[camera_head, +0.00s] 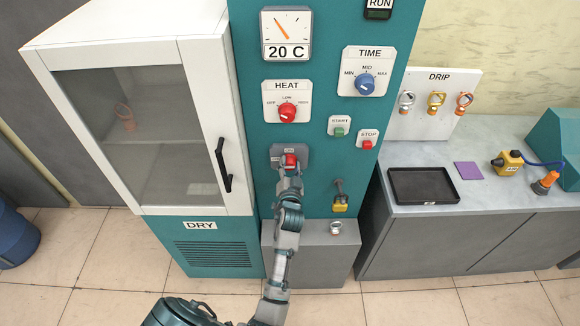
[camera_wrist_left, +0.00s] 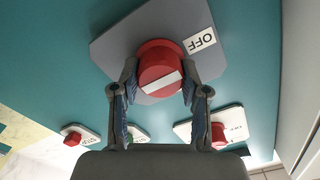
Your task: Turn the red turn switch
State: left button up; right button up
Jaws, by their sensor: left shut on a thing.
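The red turn switch (camera_head: 290,160) sits on a grey plate (camera_head: 276,152) on the teal panel, below the HEAT dial. In the left wrist view the red turn switch (camera_wrist_left: 158,62) is a round knob with a white bar, tilted up to the right. An OFF label (camera_wrist_left: 201,41) is beside it on the plate. My left gripper (camera_head: 290,171) is at the switch; in the left wrist view its two fingers (camera_wrist_left: 160,82) are shut on the knob from both sides. My right gripper is not in view.
The red HEAT knob (camera_head: 287,112) is just above, with START (camera_head: 339,131) and STOP (camera_head: 367,144) buttons to the right. The dry cabinet's black handle (camera_head: 223,165) is to the left. A grey box (camera_head: 318,258) stands below.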

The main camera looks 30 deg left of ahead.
pick_arm(q)
jog(key=shift+f, duration=0.4)
jog(key=o, duration=1.1)
jog(key=shift+o, duration=0.2)
jog(key=shift+w, duration=0.1)
jog(key=shift+a+r, duration=0.1)
jog(key=v, duration=0.7)
